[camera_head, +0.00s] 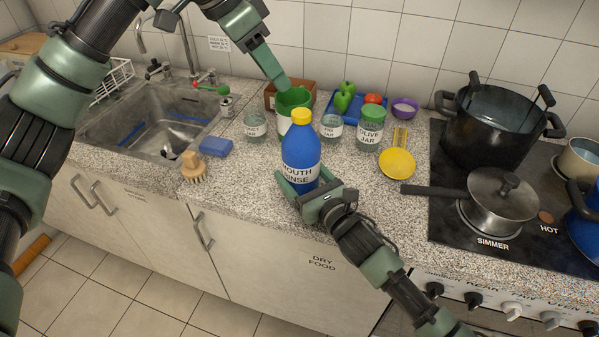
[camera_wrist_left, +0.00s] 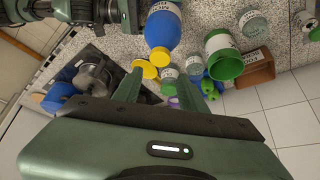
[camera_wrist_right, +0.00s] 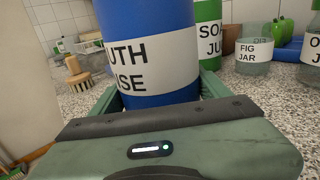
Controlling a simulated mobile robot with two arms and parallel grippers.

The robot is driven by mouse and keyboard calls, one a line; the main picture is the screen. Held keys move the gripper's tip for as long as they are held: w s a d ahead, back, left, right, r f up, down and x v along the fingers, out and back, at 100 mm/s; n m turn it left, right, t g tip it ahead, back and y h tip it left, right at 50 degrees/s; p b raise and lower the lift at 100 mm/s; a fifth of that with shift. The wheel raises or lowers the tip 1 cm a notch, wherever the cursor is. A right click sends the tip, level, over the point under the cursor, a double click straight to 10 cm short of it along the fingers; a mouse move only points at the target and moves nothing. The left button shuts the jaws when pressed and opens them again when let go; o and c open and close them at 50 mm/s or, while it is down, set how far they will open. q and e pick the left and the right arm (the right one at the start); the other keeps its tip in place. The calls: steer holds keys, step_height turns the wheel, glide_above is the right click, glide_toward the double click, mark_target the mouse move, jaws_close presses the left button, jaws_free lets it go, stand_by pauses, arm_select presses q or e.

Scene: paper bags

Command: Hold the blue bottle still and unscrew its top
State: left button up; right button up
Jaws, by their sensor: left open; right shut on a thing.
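The blue bottle (camera_head: 300,158) stands upright near the counter's front edge, with a white label reading "MOUTH RINSE". Its yellow top (camera_head: 302,117) is on it. My right gripper (camera_head: 305,192) is shut around the bottle's lower part; the blue body and label fill the right wrist view (camera_wrist_right: 150,60). My left gripper (camera_head: 282,88) is open and empty, above and behind the bottle, apart from the top. The left wrist view shows the bottle (camera_wrist_left: 163,28) and its yellow top (camera_wrist_left: 160,57) beyond the open fingers (camera_wrist_left: 146,88).
A green container (camera_head: 293,98) stands close behind the bottle. Glass jars (camera_head: 331,125), an olive jar (camera_head: 370,128) and a yellow strainer (camera_head: 397,163) are to its right. A sink (camera_head: 150,125), brush (camera_head: 193,168) and blue sponge (camera_head: 215,146) are left. Pots (camera_head: 497,195) stand on the stove at right.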

arm_select(q)
steer(key=w+d+r+t, duration=0.1)
steer(key=w, duration=0.2)
steer(key=w+d+r+t, duration=0.1)
steer(key=w+t, duration=0.1)
steer(key=w, duration=0.2)
steer(key=w+d+r+t, duration=0.1)
steer(key=w+t, duration=0.1)
steer(key=w, duration=0.1)
steer(key=shift+w+d+r+n, duration=0.25)
steer(key=shift+w+r+n, duration=0.1)
steer(key=shift+n, duration=0.05)
steer(key=w+d+r+m+t+h, duration=0.1)
steer(key=w+d+r+m+t, duration=0.15)
steer(key=w+r+t, duration=0.5)
steer(key=d+r+m+t+h, duration=0.1)
steer(key=d+r+m+h, duration=0.6)
steer(key=r, duration=0.3)
steer(key=s+d+f+m+g+h, duration=0.35)
steer(key=s+d+m+g, duration=0.7)
steer(key=m, duration=0.65)
steer(key=m+g+y, duration=0.6)
steer(key=m+y, duration=0.1)
steer(key=y, duration=1)
glide_above(301, 112)
step_height(301, 112, down, 18)
steer(key=shift+f, duration=4.35)
